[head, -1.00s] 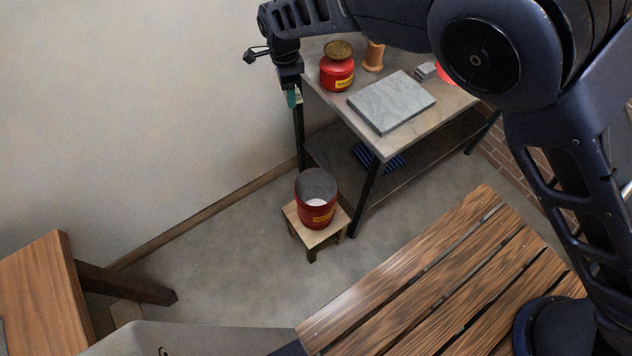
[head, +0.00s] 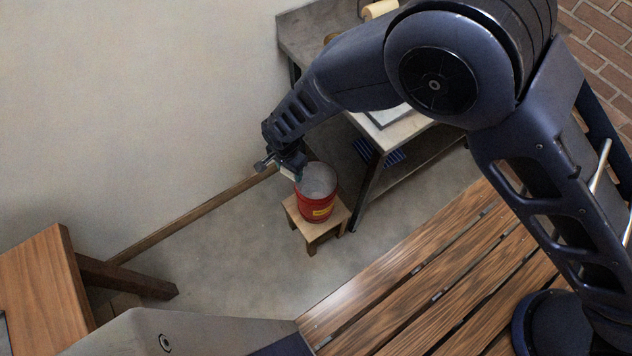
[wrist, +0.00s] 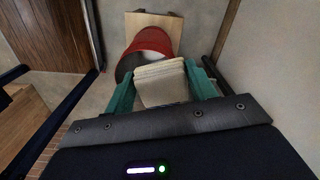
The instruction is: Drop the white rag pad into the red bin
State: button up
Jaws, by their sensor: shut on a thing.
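The white rag pad (wrist: 162,84) is a cream, layered block between the two green fingers of my gripper (wrist: 161,88) in the wrist view. My gripper is shut on it. In the head view my gripper (head: 292,172) hangs at the upper left edge of the red bin (head: 317,208). The bin is open at the top, with a grey inside and a yellow label. In the wrist view the bin (wrist: 150,40) lies just beyond the pad, and the pad covers part of its opening. Whether the pad is over the opening or beside it is hard to tell.
The bin stands on a small wooden stool (head: 329,222). A workbench (head: 408,131) with dark legs is right behind it, partly hidden by my arm. A slatted wooden bench (head: 430,270) is in front. A wall (head: 130,110) runs along the left.

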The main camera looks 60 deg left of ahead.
jog(key=w+d+f+n, duration=0.4)
jog(key=w+f, duration=0.3)
jog(key=f, duration=0.3)
jog(key=shift+w+d+n, duration=0.3)
jog(key=shift+d+n, duration=0.1)
jog(key=shift+n, duration=0.2)
jog(key=o, duration=1.1)
jog(key=shift+f, duration=0.1)
notch_tip(320, 180, up, 11)
